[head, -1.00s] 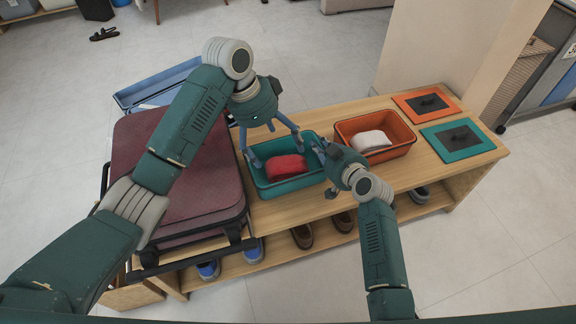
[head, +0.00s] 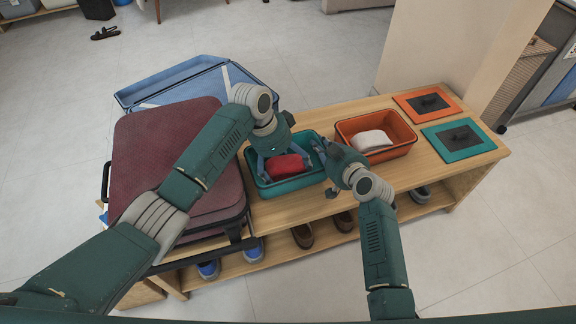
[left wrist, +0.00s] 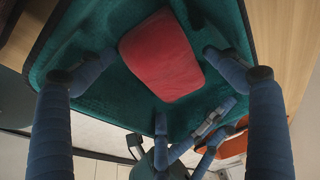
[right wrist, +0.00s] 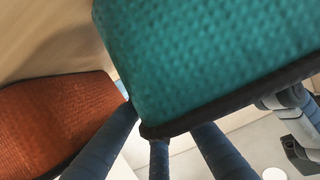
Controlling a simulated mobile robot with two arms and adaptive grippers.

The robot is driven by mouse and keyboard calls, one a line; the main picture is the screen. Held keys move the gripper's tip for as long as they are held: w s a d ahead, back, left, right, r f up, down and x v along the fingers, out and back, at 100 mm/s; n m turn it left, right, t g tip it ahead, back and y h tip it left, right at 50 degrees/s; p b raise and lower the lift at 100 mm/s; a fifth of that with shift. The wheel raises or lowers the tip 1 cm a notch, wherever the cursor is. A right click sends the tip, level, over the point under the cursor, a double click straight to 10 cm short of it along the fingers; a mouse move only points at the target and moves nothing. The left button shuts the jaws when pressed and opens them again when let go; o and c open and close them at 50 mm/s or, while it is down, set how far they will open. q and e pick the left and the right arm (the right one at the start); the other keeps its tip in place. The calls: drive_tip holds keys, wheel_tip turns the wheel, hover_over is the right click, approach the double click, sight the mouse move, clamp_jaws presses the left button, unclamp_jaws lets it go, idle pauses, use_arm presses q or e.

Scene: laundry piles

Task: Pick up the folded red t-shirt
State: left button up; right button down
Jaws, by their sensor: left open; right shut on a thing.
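The folded red t-shirt (head: 287,165) lies in the teal bin (head: 318,177) on the wooden bench. My left gripper (head: 283,160) reaches down into this bin over the shirt. In the left wrist view the shirt (left wrist: 162,55) lies between the spread fingers (left wrist: 140,65), with a gap on each side. My left gripper is open and empty. My right gripper (head: 319,147) is shut on the bin's right rim. In the right wrist view its fingers meet the teal bin (right wrist: 205,60) near a corner; the exact contact is partly hidden.
An orange bin (head: 400,150) with a folded white cloth (head: 371,140) stands right of the teal bin. Orange (head: 432,103) and teal (head: 458,139) lids lie at the bench's right. A dark red suitcase (head: 150,150) is at left, a blue tray (head: 160,92) behind it.

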sight(288, 166)
use_arm(q)
drive_tip(key=c, duration=1)
drive_tip(key=shift+r, duration=0.15)
drive_tip(key=shift+c, duration=0.2)
wheel_tip(288, 166, up, 10)
drive_tip(key=shift+f, duration=0.1)
use_arm(e)
drive_tip(key=c, duration=1.7)
unclamp_jaws()
drive_tip(key=shift+c, duration=0.2)
drive_tip(key=v, duration=1.2)
